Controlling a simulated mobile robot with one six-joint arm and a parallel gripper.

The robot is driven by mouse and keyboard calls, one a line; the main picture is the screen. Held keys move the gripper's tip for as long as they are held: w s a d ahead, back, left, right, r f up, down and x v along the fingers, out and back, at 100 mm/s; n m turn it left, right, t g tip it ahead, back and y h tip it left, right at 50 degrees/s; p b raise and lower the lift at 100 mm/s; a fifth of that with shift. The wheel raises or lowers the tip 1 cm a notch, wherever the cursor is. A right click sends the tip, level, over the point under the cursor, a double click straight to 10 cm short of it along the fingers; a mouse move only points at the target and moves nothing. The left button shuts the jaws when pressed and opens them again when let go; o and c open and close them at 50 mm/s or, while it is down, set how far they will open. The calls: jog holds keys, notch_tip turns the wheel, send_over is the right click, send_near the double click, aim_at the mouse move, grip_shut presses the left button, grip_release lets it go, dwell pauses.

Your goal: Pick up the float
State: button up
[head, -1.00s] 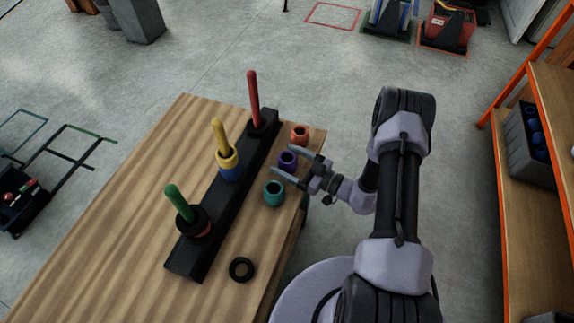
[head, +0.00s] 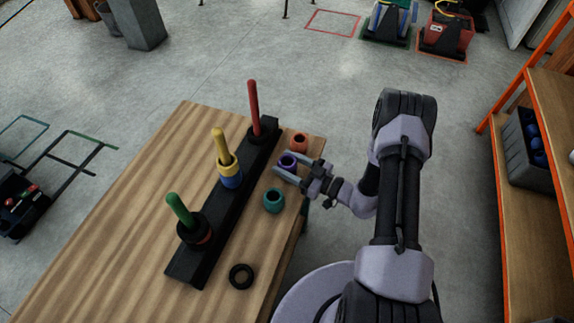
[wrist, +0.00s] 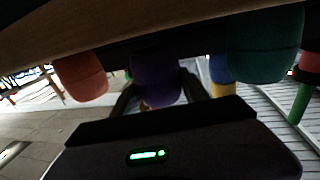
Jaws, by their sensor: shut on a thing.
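The purple float (head: 287,161), a short hollow cylinder, stands near the right edge of the wooden table. My gripper (head: 281,163) reaches in from the right, with one finger on each side of the purple float, shut on it. It seems still at table level. In the wrist view the purple float (wrist: 155,75) sits between the dark fingers, its lower part partly hidden. An orange float (head: 299,142) stands just behind it and a teal float (head: 273,201) in front, both apart from the fingers.
A black rack (head: 212,238) holds green, yellow and red pegs. Blue and yellow rings sit on the yellow peg (head: 220,143), dark rings on the green peg (head: 179,209). A black ring (head: 241,276) lies in front. The table's left side is clear.

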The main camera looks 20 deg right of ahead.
notch_tip(320, 180, up, 2)
jog(key=shift+p, duration=0.4)
jog(key=s+d+r+p, duration=0.1)
jog(key=s+d+p, duration=0.1)
jog(key=s, duration=1.4)
jog(key=shift+d+p, duration=0.25)
jog(key=shift+p, duration=0.4)
jog(key=shift+w+r, duration=0.1)
